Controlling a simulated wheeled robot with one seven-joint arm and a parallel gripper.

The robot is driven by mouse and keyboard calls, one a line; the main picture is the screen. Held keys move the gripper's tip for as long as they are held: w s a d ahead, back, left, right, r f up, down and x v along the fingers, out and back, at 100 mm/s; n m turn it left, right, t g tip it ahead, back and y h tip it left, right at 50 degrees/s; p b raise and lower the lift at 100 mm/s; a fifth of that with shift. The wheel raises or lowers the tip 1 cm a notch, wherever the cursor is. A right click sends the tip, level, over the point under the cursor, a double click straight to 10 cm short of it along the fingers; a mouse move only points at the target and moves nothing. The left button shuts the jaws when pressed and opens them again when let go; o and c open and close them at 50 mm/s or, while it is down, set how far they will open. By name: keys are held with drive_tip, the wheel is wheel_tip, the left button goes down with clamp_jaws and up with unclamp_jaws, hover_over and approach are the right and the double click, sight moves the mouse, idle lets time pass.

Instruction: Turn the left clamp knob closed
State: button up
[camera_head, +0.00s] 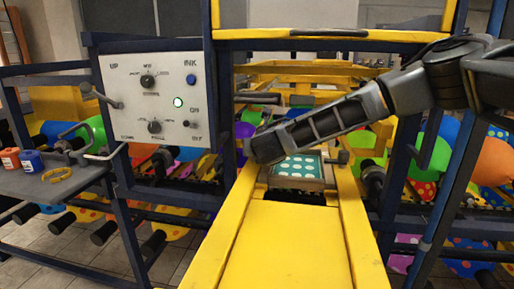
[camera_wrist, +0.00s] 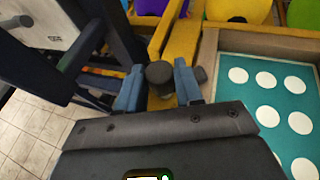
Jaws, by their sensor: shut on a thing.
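In the wrist view, my gripper (camera_wrist: 160,88) has its two blue-grey fingers on either side of a dark round clamp knob (camera_wrist: 159,73) and is shut on it. The knob sits on a yellow rail (camera_wrist: 160,103), at the left edge of the printing plate's frame. The teal plate with white dots (camera_wrist: 262,92) lies to the right of the knob. In the head view, my arm reaches in from the right and hides the knob and the fingers. Another clamp knob (camera_head: 342,157) is at the plate's right side.

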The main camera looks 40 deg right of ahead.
drive_tip(key=m+g+h, duration=0.2)
drive_tip(key=shift+w+a+m, duration=0.15)
drive_tip(key=shift+a+m, duration=0.05)
drive_tip(key=shift+m, duration=0.2)
drive_tip(key=shift+w+m+g+h, duration=0.15)
drive_tip(key=shift+m+g+h, duration=1.35)
drive_tip(key=shift+m+g, duration=0.25)
drive_tip(key=o, duration=1)
drive_tip(key=shift+o, duration=0.2)
drive_tip(key=shift+a, duration=0.1)
drive_tip(key=b+v, duration=0.1)
drive_tip(key=v, duration=0.5)
drive_tip(key=shift+a, duration=0.25)
drive_tip(key=shift+s+a+r+b, duration=0.3)
drive_tip(key=shift+s+a, duration=0.05)
drive_tip(key=shift+a, duration=0.05)
